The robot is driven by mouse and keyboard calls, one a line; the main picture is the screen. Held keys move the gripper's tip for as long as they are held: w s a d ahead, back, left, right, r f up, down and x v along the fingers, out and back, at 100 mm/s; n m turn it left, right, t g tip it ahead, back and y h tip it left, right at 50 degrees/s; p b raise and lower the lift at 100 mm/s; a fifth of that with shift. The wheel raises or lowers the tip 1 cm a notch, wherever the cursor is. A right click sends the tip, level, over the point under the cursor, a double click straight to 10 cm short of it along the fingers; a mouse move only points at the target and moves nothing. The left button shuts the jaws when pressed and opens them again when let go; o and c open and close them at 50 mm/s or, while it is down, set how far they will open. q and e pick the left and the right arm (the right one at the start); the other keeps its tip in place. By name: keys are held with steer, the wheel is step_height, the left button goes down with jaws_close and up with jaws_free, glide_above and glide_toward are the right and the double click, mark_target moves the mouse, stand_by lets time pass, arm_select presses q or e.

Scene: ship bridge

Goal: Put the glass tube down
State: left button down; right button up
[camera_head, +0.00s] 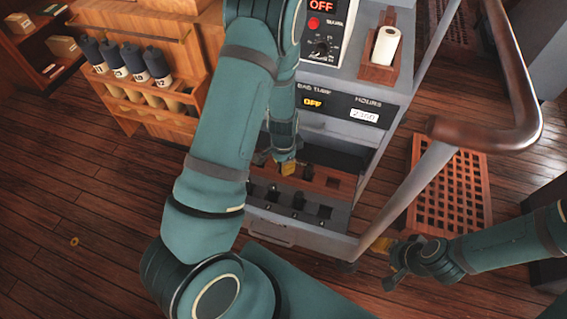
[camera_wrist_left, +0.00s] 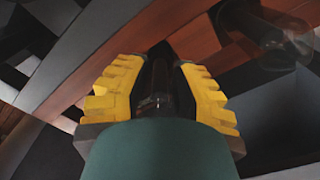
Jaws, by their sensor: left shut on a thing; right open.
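My left gripper (camera_head: 287,168) reaches down over the open drawer (camera_head: 258,219) at the bottom of the grey console. In the left wrist view its yellow fingers (camera_wrist_left: 160,78) are shut on the glass tube (camera_wrist_left: 158,88), a dark, glossy, see-through cylinder between the pads. The tube cannot be made out in the head view, where the arm and gripper hide it. Whether its far end touches anything is unclear. My right gripper (camera_head: 393,263) is open and empty, low at the right beside the handrail post.
The drawer holds a reddish wooden strip (camera_head: 328,180) and several dark slots. Above it is a console panel (camera_head: 340,108) with "OFF" displays. A copper-coloured handrail (camera_head: 490,140) and a wooden grating (camera_head: 455,190) are at the right. A wooden rack of bottles (camera_head: 130,65) stands left; floor at lower left is mostly clear.

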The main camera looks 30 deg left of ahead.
arm_select(q)
steer(key=c, duration=0.8)
jaws_free()
steer(key=shift+f, duration=0.1)
steer(key=shift+r, duration=0.2)
step_height(320, 180, up, 12)
steer(key=p, duration=0.3)
steer(key=shift+p, duration=0.4)
